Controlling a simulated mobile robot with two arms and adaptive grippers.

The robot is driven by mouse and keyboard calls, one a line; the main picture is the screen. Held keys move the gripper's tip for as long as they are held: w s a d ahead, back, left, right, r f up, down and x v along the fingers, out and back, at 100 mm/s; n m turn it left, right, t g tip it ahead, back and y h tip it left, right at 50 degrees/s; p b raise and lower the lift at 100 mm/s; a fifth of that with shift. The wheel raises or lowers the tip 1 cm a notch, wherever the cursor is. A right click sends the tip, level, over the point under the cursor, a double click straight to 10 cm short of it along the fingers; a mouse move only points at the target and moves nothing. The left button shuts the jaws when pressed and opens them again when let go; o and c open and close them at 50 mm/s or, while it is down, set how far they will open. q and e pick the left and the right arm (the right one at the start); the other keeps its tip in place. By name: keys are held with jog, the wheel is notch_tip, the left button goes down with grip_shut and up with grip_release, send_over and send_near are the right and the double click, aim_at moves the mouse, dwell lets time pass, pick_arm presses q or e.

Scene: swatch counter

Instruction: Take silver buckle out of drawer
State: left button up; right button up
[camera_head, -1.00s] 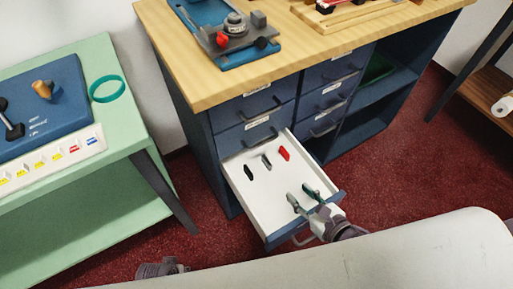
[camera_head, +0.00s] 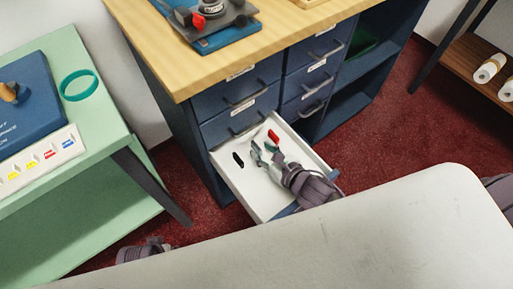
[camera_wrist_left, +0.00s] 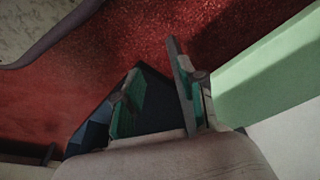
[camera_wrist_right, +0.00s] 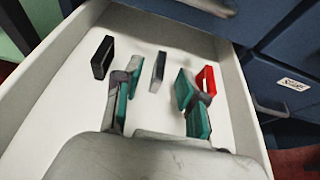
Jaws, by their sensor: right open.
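The open white drawer (camera_head: 226,175) holds a row of small buckles. The silver buckle (camera_wrist_right: 157,72) stands in the middle in the right wrist view, between a black buckle (camera_wrist_right: 102,57) on the left and a red buckle (camera_wrist_right: 207,80) on the right. My right gripper (camera_wrist_right: 158,88) is open and empty inside the drawer, its fingers pointing at the silver buckle with one to each side of it in the picture. In the head view my right gripper (camera_head: 263,150) largely hides the silver buckle. My left gripper (camera_wrist_left: 155,62) is open and empty, away from the drawer.
The drawer belongs to a dark blue cabinet with a wooden top (camera_head: 215,70). A green table (camera_head: 105,155) with a teal ring (camera_head: 79,85) stands at the left. The drawer's walls surround my right gripper. Red carpet (camera_head: 400,135) is clear to the right.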

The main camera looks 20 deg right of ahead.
aim_at(260, 150)
jog(key=shift+x, duration=1.55)
pick_arm(q)
notch_tip(260, 150, up, 2)
jog(key=shift+w+r, duration=0.1)
jog(key=shift+r, duration=0.1)
pick_arm(e)
grip_shut()
